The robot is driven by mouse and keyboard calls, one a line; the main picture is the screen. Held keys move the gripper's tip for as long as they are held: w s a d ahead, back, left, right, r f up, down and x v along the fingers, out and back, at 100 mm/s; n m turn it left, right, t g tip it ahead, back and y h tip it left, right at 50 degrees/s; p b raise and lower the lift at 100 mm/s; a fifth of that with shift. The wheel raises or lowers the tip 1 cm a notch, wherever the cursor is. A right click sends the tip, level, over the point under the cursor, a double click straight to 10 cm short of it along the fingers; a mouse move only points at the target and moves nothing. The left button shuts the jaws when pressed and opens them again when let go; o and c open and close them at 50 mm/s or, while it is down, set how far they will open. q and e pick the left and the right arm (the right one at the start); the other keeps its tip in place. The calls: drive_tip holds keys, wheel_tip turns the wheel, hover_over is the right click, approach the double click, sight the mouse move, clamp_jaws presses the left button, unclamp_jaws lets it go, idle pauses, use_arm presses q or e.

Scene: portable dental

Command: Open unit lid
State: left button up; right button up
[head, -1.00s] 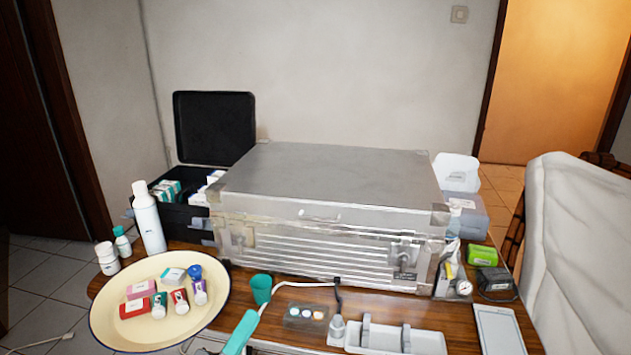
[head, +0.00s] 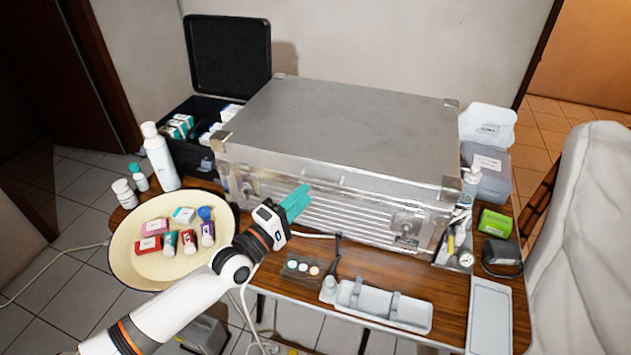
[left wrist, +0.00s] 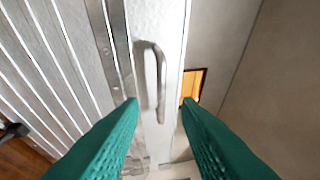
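The unit is a large silver metal case (head: 350,125) on the table, with its lid shut. Its ribbed front carries latches at the left and right (head: 406,222). My left gripper (head: 303,197) is in front of the case, near the upper front edge by the lid. In the left wrist view its teal fingers (left wrist: 159,104) are open and apart. A thin metal handle (left wrist: 160,82) on the lid's front shows ahead, between the fingertips in the picture; I see no grip on it. My right gripper is not in view.
A round cream tray (head: 125,262) with small boxes and bottles lies left of my arm. A white bottle (head: 160,157) and an open black case (head: 228,62) stand behind it.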

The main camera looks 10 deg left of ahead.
use_arm(q)
drive_tip(key=x, duration=0.5)
drive_tip(key=shift+s+a, duration=0.1)
clamp_jaws()
